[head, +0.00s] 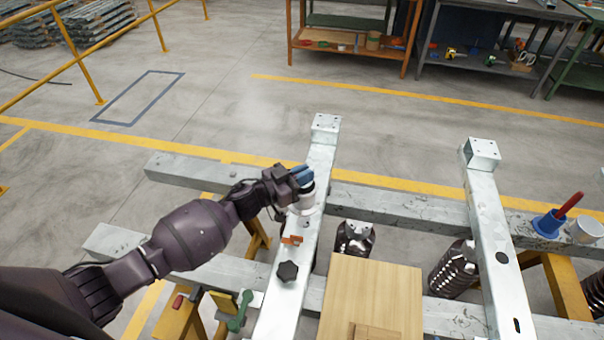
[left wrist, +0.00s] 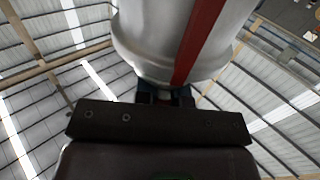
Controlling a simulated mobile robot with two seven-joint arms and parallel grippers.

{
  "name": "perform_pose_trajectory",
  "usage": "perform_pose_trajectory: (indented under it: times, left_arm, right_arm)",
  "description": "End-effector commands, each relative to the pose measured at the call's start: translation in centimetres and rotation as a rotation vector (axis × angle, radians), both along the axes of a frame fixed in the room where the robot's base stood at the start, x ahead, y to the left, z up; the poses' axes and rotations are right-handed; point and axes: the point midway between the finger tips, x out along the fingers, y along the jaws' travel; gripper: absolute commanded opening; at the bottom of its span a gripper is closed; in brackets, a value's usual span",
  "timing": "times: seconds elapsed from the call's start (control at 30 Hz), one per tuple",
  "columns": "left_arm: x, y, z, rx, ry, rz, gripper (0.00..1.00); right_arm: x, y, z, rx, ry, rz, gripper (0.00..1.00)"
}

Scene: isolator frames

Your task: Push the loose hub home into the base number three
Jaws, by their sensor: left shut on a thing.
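My left gripper (head: 303,176) reaches in from the left, its blue fingertips over the left pale metal beam (head: 318,160). It is shut on a white rounded part (head: 305,200), which I take to be the loose hub. The part is on or just above the beam; its seating is hidden. In the left wrist view the white part (left wrist: 150,35) has a red stripe and fills the upper middle, in front of the gripper (left wrist: 165,95). I cannot tell which base is number three. My right gripper is not in view.
An orange piece (head: 291,240) and a black knob (head: 288,271) are on the same beam. A wooden board (head: 372,285) lies between the beams. Dark ribbed insulators (head: 455,268) hang by the frame. Open floor lies behind.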

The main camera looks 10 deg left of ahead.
Motion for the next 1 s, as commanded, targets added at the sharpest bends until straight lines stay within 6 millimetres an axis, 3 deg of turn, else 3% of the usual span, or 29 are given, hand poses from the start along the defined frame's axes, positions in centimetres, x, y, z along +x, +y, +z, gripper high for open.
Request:
perform_pose_trajectory:
  times: [0.57,1.0]
  left_arm:
    - [0.1,0.0,0.3,-0.004,-0.004,-0.006,0.00]
    - [0.1,-0.1,-2.0,-0.004,-0.005,-0.005,0.00]
  right_arm:
    - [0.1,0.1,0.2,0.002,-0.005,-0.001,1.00]
    - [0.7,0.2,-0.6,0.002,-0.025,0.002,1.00]
